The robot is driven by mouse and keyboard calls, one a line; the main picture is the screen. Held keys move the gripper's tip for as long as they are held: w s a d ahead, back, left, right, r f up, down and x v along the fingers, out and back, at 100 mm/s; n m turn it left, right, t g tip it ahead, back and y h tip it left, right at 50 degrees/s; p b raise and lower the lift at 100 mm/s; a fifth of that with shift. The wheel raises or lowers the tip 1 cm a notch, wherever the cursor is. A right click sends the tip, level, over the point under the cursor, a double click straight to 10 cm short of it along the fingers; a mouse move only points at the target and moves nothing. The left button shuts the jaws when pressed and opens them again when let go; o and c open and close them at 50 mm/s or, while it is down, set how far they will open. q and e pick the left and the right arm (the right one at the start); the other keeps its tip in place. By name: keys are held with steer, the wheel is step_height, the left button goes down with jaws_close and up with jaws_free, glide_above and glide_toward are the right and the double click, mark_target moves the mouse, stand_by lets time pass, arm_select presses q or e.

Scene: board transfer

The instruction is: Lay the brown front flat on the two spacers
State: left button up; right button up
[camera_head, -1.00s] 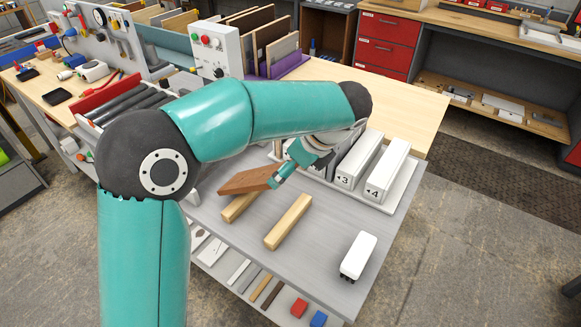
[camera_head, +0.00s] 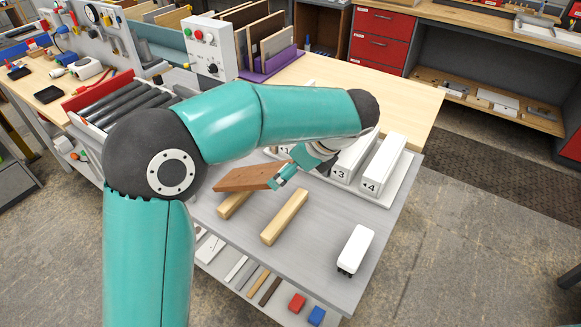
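The brown front (camera_head: 248,177) is a reddish-brown board, held tilted above the left spacer with its right end at my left gripper (camera_head: 279,181). That gripper is teal-tipped and shut on the board's right edge. The left spacer (camera_head: 232,206) is a light wooden bar on the grey table, partly hidden under the board. The right spacer (camera_head: 285,217) lies roughly parallel to it, uncovered. The board seems apart from the spacers, though its lower edge comes close to the left one in the picture. My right gripper is not in view.
A white rack with numbered blocks (camera_head: 383,166) stands behind the gripper. A roller conveyor (camera_head: 125,101) is at the left. The table's front centre is clear.

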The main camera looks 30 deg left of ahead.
arm_select(q)
steer(key=shift+d+f+y, duration=0.3)
steer(key=shift+d+f, duration=0.05)
steer(key=shift+f, duration=0.1)
stand_by(0.4)
steer(key=shift+d+f+y+b, duration=0.3)
steer(key=shift+d+f+b, duration=0.2)
steer(key=shift+f+b, duration=0.2)
steer(key=shift+d+f, duration=0.15)
steer(key=shift+f, duration=0.05)
stand_by(0.3)
steer(key=shift+s+d+f+y+b, duration=0.1)
steer(key=shift+d+f+y+b, duration=0.2)
steer(key=shift+f, duration=0.2)
steer(key=shift+d+f+y+b, duration=0.25)
steer(key=shift+f+y, duration=0.05)
steer(key=shift+f, duration=0.15)
steer(key=shift+f, duration=0.15)
steer(key=shift+d+f+y+b, duration=0.25)
steer(key=shift+f+b, duration=0.05)
steer(key=shift+f, duration=0.2)
steer(key=shift+d+f+y+b, duration=0.25)
steer(key=shift+f, duration=0.2)
steer(key=shift+f, duration=0.1)
stand_by(0.5)
